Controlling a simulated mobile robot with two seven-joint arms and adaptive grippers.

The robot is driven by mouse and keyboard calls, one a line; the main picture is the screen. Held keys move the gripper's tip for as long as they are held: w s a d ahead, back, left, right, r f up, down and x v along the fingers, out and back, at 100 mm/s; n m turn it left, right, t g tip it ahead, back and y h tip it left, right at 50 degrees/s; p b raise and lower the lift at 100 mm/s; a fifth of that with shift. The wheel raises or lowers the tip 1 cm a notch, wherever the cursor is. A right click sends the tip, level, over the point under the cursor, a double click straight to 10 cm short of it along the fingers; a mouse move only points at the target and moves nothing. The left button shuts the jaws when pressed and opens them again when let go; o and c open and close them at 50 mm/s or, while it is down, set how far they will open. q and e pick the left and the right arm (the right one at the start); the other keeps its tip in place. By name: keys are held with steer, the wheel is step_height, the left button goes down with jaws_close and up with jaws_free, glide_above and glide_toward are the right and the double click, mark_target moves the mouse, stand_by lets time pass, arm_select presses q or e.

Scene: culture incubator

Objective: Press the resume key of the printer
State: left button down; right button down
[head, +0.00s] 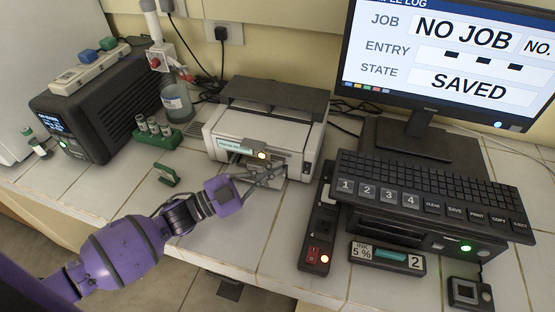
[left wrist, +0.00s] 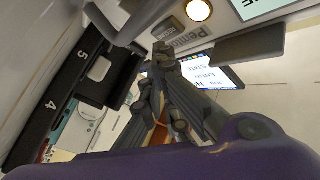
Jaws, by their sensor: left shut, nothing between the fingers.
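The printer (head: 222,128) is a pale box with a dark top, standing near the wall in the head view. Its front has a green-edged label and a lit yellow lamp (head: 262,155); the lamp also shows in the left wrist view (left wrist: 198,10). A small grey key (left wrist: 171,28) with lettering too small to read sits near that lamp; I cannot tell whether it is the resume key. My left gripper (head: 282,167) is shut and empty, its fingertips close to the printer's front. They also show in the left wrist view (left wrist: 163,58). Contact cannot be told.
A monitor (head: 450,50) reads NO JOB and SAVED. A black keyboard (head: 430,188) stands right of the printer, with a power strip (head: 318,225) between. A green tube rack (head: 157,136) and dark incubator-like box (head: 95,115) stand left. The tiled counter's front is mostly clear.

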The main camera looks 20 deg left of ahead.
arm_select(q)
steer(key=shift+w, duration=0.35)
steer(key=shift+w, duration=0.35)
arm_select(e)
steer(key=shift+s+f, duration=0.1)
steer(key=shift+f, duration=0.05)
stand_by(0.4)
arm_select(q)
steer(key=shift+s, duration=0.75)
arm_select(e)
steer(key=shift+w+r, duration=0.3)
steer(key=shift+r, duration=0.15)
